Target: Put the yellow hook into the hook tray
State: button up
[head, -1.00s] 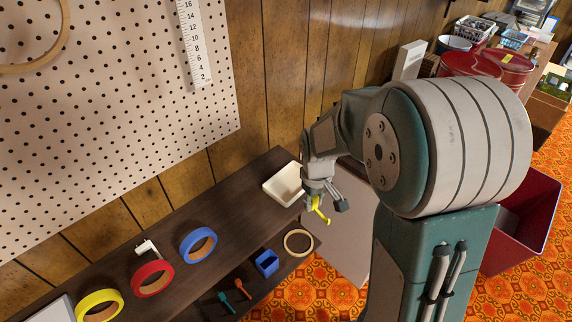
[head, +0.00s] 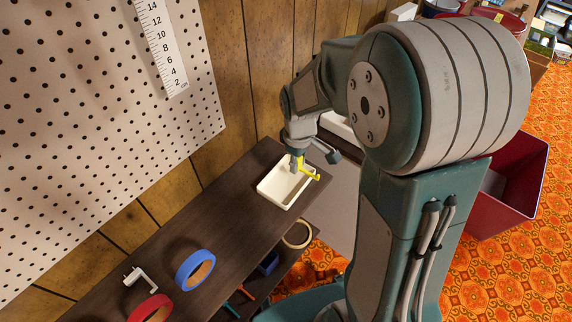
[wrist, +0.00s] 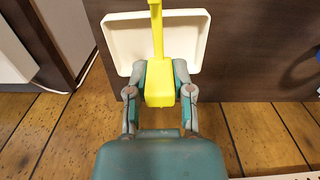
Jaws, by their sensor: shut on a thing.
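The yellow hook (head: 306,169) is held in my gripper (head: 296,165) above the white hook tray (head: 271,192) on the dark shelf. In the wrist view the yellow hook (wrist: 158,83) sits between the two fingers of my gripper (wrist: 159,86), which are shut on it. Its long arm reaches up the picture across the cream hook tray (wrist: 188,30). Whether the hook touches the tray cannot be told. The hook and gripper hide part of the tray's inside.
A blue ring (head: 194,270), a red ring (head: 152,309) and a white hook (head: 137,279) are on the shelf (head: 215,216) at the lower left. A cream ring (head: 299,234) is on a lower level. A perforated board (head: 90,110) rises at the left.

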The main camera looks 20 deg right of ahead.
send_over(286, 169)
notch_tip(286, 169, down, 7)
jog(key=shift+s+f, duration=0.1)
jog(key=shift+s, duration=0.05)
jog(key=shift+f, duration=1.55)
jog(key=o, duration=0.5)
jog(key=shift+f, duration=0.1)
